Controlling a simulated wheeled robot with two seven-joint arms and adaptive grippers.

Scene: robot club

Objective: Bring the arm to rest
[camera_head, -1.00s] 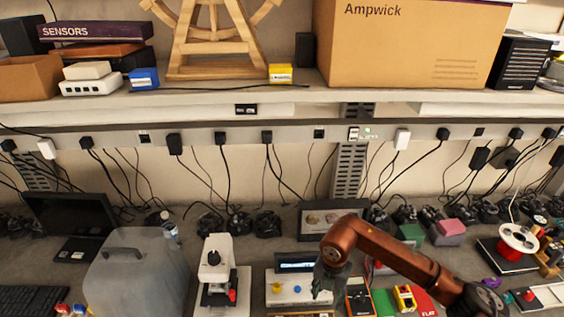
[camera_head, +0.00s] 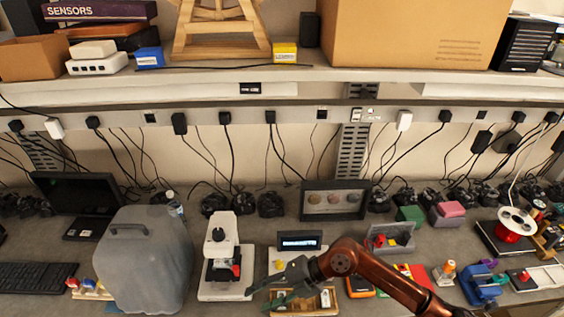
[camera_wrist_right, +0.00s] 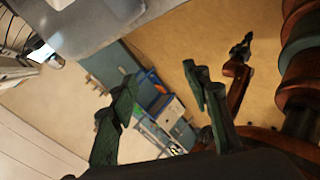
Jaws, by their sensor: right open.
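My right arm, copper-coloured, reaches in from the lower right in the head view. Its grey-green right gripper (camera_head: 262,294) points left, in front of the white microscope-like device and over the wooden tray. In the right wrist view the two fingers of this gripper (camera_wrist_right: 160,90) stand apart with nothing between them. Another copper arm with a small dark gripper (camera_wrist_right: 243,46), which looks like my left one, shows further off in the right wrist view. It is too small to tell whether its jaws are open. No left arm shows in the head view.
The white device (camera_head: 222,262) and a grey case (camera_head: 145,262) stand left of the gripper. A small display (camera_head: 300,240) stands behind it, and the wooden tray (camera_head: 318,300) lies below. Several small items crowd the bench to the right. A shelf overhangs the back.

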